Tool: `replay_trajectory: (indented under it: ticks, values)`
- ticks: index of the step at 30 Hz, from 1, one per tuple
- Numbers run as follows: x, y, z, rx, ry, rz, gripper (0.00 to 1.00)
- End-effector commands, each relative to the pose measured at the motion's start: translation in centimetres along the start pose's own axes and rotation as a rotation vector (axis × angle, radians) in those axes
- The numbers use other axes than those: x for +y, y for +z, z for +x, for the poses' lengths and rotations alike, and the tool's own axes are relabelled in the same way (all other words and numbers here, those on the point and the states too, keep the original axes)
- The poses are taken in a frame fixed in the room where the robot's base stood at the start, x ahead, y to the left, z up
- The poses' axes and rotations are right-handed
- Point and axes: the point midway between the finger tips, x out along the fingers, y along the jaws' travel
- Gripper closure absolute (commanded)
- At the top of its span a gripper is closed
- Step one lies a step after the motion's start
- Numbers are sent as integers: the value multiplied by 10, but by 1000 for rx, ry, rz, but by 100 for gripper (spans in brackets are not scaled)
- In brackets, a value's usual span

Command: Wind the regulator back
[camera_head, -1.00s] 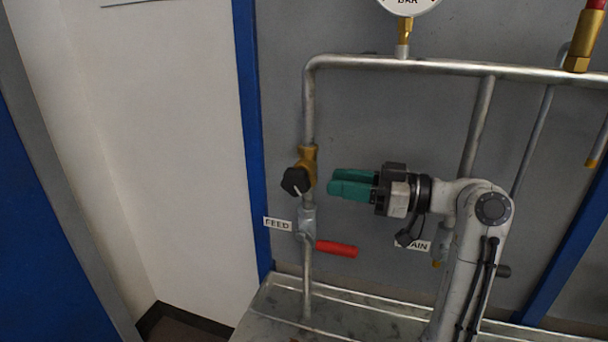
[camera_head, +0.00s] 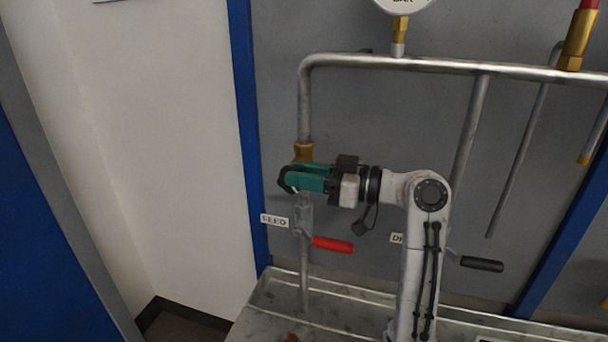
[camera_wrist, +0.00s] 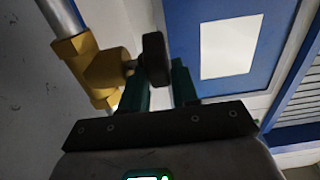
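The regulator has a brass body (camera_head: 303,153) on the left vertical pipe, mostly behind my gripper in the head view. Its black knob (camera_wrist: 155,58) shows in the wrist view, on a short stem from the brass body (camera_wrist: 97,72). In the head view only a dark bit of the knob (camera_head: 284,181) shows at the fingertips. My gripper (camera_head: 291,179) has teal fingers pointing left at the knob. In the wrist view the fingers (camera_wrist: 160,84) stand apart, with the knob's near end between their tips. Firm contact with the knob cannot be seen.
Below the regulator is a red valve handle (camera_head: 333,245) beside the FEED label (camera_head: 274,220). A black handle (camera_head: 482,264) sits right of my arm. A gauge (camera_head: 405,4) tops the horizontal pipe (camera_head: 440,66). Left of the blue post (camera_head: 245,120) is white wall.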

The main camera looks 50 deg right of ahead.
Motion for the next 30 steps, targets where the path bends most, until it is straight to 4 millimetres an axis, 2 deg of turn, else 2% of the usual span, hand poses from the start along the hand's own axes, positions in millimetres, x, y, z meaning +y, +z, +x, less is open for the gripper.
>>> replay_trajectory:
  ticks: [1,6,17,30]
  values:
    - [0,0,0,0,0,0,85]
    - [0,0,0,0,0,0,100]
    - [0,-7,1,-65,-1,0,100]
    - [0,-21,8,-416,-1,-1,100]
